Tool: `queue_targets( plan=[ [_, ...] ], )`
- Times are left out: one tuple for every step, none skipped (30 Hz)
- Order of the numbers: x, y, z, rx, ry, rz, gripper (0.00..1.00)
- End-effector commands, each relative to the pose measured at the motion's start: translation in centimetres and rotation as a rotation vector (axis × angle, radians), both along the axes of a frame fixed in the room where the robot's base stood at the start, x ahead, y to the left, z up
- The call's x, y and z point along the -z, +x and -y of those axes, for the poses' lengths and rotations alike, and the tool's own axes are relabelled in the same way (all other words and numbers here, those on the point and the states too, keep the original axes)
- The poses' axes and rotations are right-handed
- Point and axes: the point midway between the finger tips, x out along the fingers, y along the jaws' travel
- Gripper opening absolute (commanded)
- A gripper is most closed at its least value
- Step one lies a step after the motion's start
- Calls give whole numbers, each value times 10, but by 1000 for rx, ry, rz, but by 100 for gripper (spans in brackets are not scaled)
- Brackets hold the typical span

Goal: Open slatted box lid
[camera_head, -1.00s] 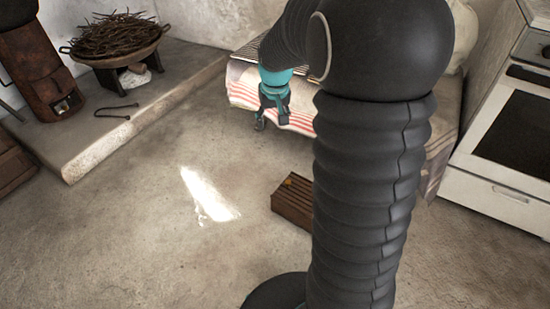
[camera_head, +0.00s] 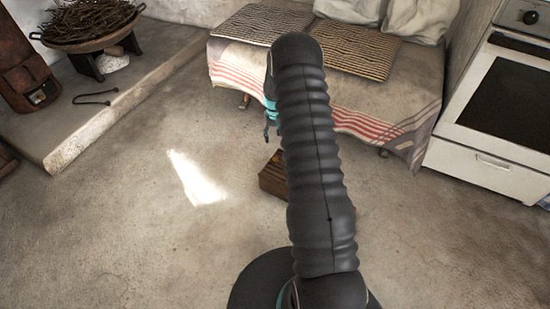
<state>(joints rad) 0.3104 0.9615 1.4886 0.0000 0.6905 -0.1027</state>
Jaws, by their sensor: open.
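The slatted box (camera_head: 271,182) is a low brown wooden box on the concrete floor, near the middle of the view. My arm covers most of it, and only its left end and a small bit at the right show. Its lid is mostly hidden, so I cannot tell its state fully. My gripper (camera_head: 268,132) shows as a small teal and dark shape at the left of my arm, above and beyond the box in the picture. It is open and apart from the box, and no object shows in it.
A bench (camera_head: 232,68) with a striped cloth and cushions stands behind the box. A white stove (camera_head: 492,165) is at the right. A raised hearth ledge (camera_head: 60,150) with a bowl of twigs (camera_head: 92,22) is at the left. The floor left of the box is clear.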

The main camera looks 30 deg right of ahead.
Motion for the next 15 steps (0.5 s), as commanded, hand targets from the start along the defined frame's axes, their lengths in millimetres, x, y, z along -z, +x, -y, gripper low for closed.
queue_targets(
  plan=[
    [5, 0, 0, 0, 0, -2, 56],
    [8, 0, 0, 0, 0, -2, 56],
    [12, 0, 0, 0, 1, -3, 56],
    [16, -1, 0, 0, 1, -3, 56],
    [20, -1, 0, 0, 2, -4, 56],
    [27, -1, 0, 0, 2, -4, 56],
    [33, -1, 0, 0, 2, -4, 56],
    [38, -1, 0, 0, 2, -4, 56],
    [46, -1, 0, 0, 2, -5, 56],
    [51, -1, 0, 0, 2, -5, 56],
    [57, -1, 0, 0, 2, -4, 56],
    [64, -1, 0, 0, 2, -4, 56],
    [70, -1, 0, 0, 2, -3, 56],
    [75, -1, 0, 0, 2, -4, 56],
    [83, -1, -1, 0, 2, -4, 56]
  ],
)
